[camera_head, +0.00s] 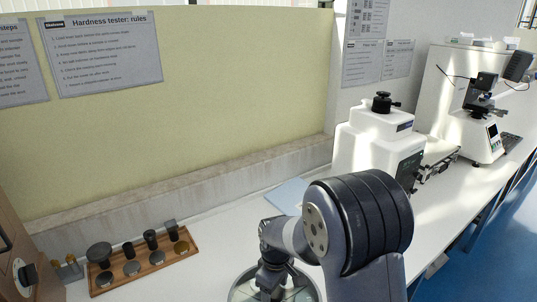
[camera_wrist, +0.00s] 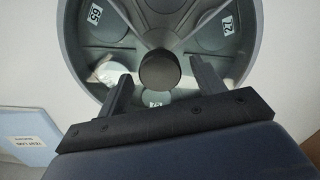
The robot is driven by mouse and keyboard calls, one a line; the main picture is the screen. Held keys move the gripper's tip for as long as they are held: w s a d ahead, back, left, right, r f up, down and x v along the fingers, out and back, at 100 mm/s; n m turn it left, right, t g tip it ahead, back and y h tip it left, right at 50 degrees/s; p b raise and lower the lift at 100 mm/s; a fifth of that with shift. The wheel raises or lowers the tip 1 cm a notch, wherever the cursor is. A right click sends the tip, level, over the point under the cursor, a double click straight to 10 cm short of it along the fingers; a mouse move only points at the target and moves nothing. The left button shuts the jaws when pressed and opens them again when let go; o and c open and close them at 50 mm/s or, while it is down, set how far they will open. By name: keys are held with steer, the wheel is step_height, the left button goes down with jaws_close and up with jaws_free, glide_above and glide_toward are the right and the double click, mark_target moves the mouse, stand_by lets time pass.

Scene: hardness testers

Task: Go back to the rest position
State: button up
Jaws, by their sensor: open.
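My gripper (camera_wrist: 161,72) is open in the wrist view, with one dark finger on each side of a round dark knob (camera_wrist: 160,71). The knob is at the centre of a round grey dish (camera_wrist: 252,25) with spoke-like dividers. I cannot tell whether the fingers touch the knob. Numbered discs lie in the dish, one marked 65 (camera_wrist: 97,14). In the head view, my gripper (camera_head: 272,280) is low over the dish (camera_head: 236,293), largely hidden by my own arm.
A wooden tray (camera_head: 150,273) with dark and metal pieces stands left. A pale blue flat item (camera_head: 287,196) lies behind my arm. A white hardness tester (camera_head: 365,150) stands right, with another tester (camera_head: 478,135) beyond. A low ledge (camera_head: 180,185) runs along the back.

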steer(key=shift+f, duration=0.1)
stand_by(0.3)
step_height(320, 180, up, 11)
step_height(320, 180, down, 11)
steer(key=shift+f, duration=0.1)
steer(key=shift+m+p, duration=0.35)
steer(key=shift+m, duration=0.55)
steer(key=m+p, duration=0.1)
steer(key=m, duration=0.3)
steer(key=shift+m+p, duration=0.3)
steer(key=shift+p, duration=0.05)
steer(key=m+p, duration=0.1)
steer(key=m, duration=0.1)
steer(key=m+p, duration=0.1)
steer(key=shift+r+m, duration=0.2)
steer(key=shift+m, duration=0.2)
steer(key=shift+f+m, duration=0.1)
steer(key=shift+m, duration=0.6)
steer(key=shift+s, duration=0.1)
